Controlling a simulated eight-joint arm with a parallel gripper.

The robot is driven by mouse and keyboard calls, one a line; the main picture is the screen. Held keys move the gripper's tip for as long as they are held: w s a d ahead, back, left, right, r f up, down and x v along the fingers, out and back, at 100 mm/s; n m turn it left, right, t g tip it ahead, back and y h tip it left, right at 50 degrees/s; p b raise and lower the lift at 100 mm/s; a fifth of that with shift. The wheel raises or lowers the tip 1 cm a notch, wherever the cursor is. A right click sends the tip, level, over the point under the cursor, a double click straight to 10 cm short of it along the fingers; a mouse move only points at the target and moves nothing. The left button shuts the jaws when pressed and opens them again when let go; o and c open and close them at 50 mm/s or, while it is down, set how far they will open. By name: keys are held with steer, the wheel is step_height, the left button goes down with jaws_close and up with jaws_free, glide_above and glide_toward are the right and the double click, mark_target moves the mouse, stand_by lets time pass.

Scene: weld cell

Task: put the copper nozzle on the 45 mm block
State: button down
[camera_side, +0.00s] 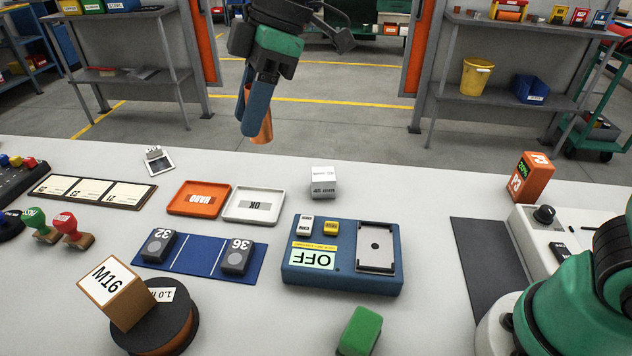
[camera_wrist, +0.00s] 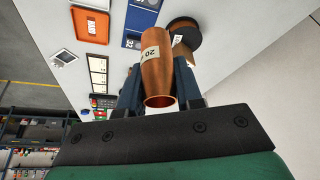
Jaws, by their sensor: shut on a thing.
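The copper nozzle (camera_side: 262,130) is a small copper-coloured tube held by my gripper (camera_side: 253,115) in the air, over the far edge of the table. In the wrist view the nozzle (camera_wrist: 157,78) sits between the two blue fingers, with a pale label reading 20 and its open end toward the camera. My gripper is shut on it. The 45 mm block (camera_side: 322,182) is a light grey cube on the table, to the right of and below the gripper in the side view. Its print is upside down and small. Its top looks bare.
An orange tray (camera_side: 182,209) and a white tray (camera_side: 232,216) lie left of the block. A blue device (camera_side: 330,282) with an OFF display stands in front. A blue mat (camera_side: 195,267) bears blocks marked 32 and 36.

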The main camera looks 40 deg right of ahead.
steer(key=w+d+r+m+t+h, duration=0.15)
steer(key=w+d+m, duration=0.55)
steer(key=d, duration=0.8)
steer(key=n, duration=0.1)
glide_above(320, 173)
steer(key=shift+t+y, duration=0.25)
step_height(320, 173, down, 15)
steer(key=shift+r, duration=0.2)
steer(key=shift+f, duration=2.1)
steer(key=shift+f, duration=0.15)
steer(key=c, duration=0.6)
jaws_free()
